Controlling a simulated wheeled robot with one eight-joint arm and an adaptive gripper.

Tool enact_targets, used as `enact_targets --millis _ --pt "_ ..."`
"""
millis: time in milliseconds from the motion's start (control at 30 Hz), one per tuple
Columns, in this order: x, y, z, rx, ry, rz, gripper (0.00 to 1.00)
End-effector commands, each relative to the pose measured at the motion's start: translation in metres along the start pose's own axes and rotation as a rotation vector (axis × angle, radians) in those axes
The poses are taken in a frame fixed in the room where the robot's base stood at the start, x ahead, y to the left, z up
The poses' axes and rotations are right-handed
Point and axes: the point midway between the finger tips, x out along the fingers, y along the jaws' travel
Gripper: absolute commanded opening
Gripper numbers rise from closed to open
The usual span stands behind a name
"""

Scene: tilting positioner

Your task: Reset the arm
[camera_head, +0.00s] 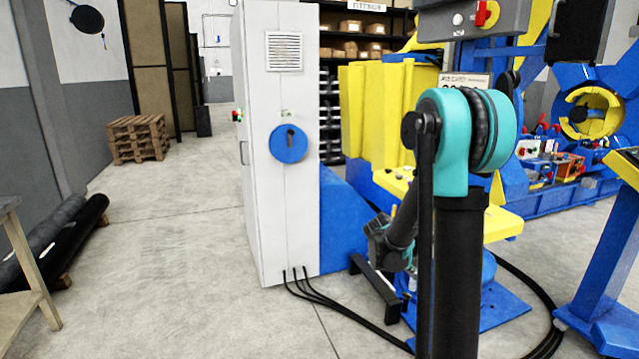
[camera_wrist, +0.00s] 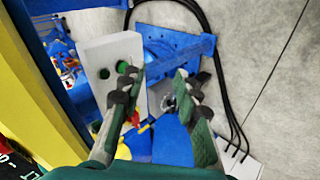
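My arm stands in the right half of the head view, its teal joint and black links in front of the blue and yellow machine (camera_head: 385,115). My gripper (camera_wrist: 161,76) shows in the wrist view with its two dark, teal-backed fingers apart and nothing between their tips. Beyond the fingers are a blue base plate (camera_wrist: 205,42) and a pale grey panel with round green spots (camera_wrist: 112,60). I cannot clearly make out the fingers in the head view; the arm's lower part is partly hidden behind its upright black link.
A tall white cabinet (camera_head: 283,190) stands left of my arm, with black cables (camera_head: 335,307) on the floor. A yellow edge (camera_wrist: 42,80) runs close by on the left in the wrist view. Pallets (camera_head: 138,138) stand far left.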

Motion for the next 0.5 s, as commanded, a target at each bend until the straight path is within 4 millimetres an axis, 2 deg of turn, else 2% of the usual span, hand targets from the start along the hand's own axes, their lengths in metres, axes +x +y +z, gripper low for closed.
enact_targets --millis 33,267,500 --pt "-0.011 -0.003 0.016 0.016 0.001 -0.041 0.32" --pt "-0.053 -0.029 0.079 0.092 0.011 -0.238 0.32" --pt "-0.095 -0.068 0.144 0.178 0.024 -0.440 0.32"
